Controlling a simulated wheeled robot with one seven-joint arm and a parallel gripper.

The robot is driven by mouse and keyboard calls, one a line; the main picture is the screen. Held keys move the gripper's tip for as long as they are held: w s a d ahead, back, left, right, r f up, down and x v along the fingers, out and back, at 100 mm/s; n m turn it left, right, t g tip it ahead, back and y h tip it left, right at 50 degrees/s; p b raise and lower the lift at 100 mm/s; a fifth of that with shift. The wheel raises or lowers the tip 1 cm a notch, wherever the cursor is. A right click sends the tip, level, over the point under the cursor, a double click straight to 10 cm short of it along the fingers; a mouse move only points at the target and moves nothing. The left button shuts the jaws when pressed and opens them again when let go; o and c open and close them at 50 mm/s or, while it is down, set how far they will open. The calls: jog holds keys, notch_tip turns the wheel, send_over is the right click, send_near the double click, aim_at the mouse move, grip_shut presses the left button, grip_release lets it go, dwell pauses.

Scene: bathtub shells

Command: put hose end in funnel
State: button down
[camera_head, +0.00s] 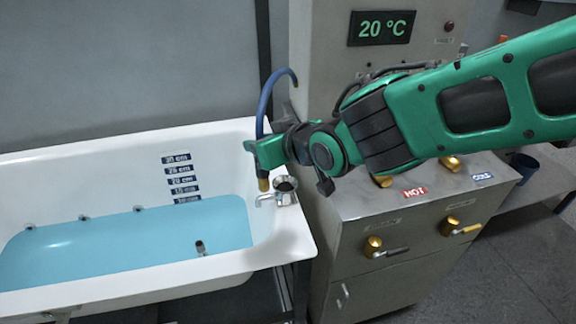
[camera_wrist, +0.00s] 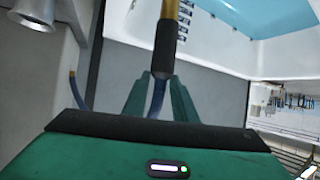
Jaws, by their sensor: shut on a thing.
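The blue hose (camera_head: 266,103) arches up beside the cabinet and comes down through my gripper (camera_head: 262,152). Its brass end (camera_head: 263,184) points down below the fingers, above the tub's right rim. In the wrist view my gripper (camera_wrist: 160,98) is shut on the hose (camera_wrist: 157,96), just behind its black sleeve (camera_wrist: 166,46) and brass tip (camera_wrist: 171,9). The metal funnel (camera_head: 286,184) stands at the tub's right end, slightly right of and close to the hose end. In the wrist view the funnel (camera_wrist: 35,10) shows at the upper left, apart from the hose end.
The white bathtub (camera_head: 225,150) holds blue water (camera_head: 130,240). A grey cabinet (camera_head: 385,215) with brass valves stands right of it under a 20 °C display (camera_head: 382,28). A thin blue piece with a brass-coloured top (camera_wrist: 73,88) shows left in the wrist view.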

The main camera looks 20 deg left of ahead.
jog(key=w+d+f, duration=0.2)
jog(key=w+f, duration=0.6)
jog(key=f, duration=0.1)
jog(key=shift+d, duration=0.4)
jog(key=shift+f, duration=0.1)
jog(key=c, duration=1.4)
grip_release()
jog(key=shift+w, duration=0.1)
jog(key=shift+c, duration=0.2)
jog(key=v, duration=1.2)
